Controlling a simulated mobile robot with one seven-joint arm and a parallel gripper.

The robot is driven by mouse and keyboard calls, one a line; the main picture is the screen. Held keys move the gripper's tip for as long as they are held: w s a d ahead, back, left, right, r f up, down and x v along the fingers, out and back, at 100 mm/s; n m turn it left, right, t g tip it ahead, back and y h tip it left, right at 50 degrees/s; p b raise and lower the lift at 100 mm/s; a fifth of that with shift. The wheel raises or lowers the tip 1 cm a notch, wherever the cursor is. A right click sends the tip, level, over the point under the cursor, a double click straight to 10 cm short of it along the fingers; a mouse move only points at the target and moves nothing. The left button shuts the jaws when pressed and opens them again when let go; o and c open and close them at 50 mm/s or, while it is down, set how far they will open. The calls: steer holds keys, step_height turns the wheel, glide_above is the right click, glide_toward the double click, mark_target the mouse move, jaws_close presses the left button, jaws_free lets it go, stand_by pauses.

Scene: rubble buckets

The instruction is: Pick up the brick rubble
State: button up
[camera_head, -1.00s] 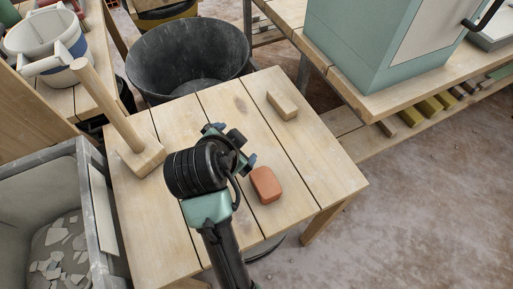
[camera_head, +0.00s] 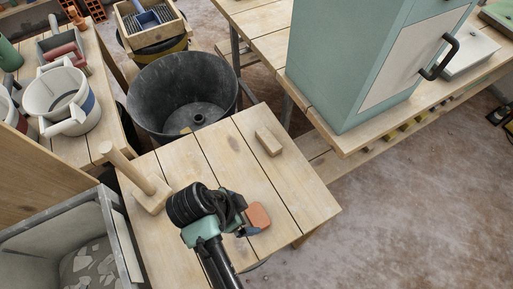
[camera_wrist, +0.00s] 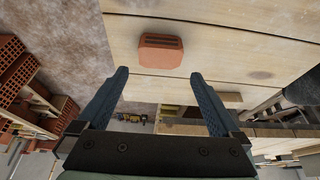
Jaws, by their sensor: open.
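The brick rubble is an orange-red rounded piece (camera_head: 258,215) lying on the slatted wooden table (camera_head: 225,150), near its right front side. In the wrist view the brick (camera_wrist: 161,53) lies beyond my fingertips, roughly centred between them, with dark slots along one face. My gripper (camera_wrist: 163,85) is open and empty, its two blue-grey fingers spread apart. In the head view my gripper (camera_head: 247,218) is beside the brick's left side and hides part of it. I cannot tell from these views whether a finger touches it.
A wooden mallet (camera_head: 152,194) stands at the table's left and a small wooden block (camera_head: 269,141) lies at its back right. A black bucket (camera_head: 165,85) is behind the table. A grey bin with rubble (camera_head: 40,233) is at left, a teal cabinet (camera_head: 340,75) at back right.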

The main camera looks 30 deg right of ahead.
mark_target(257, 215)
steer(key=x, duration=0.9)
steer(key=shift+f, duration=0.1)
steer(key=shift+c, duration=0.2)
steer(key=c, duration=1.2)
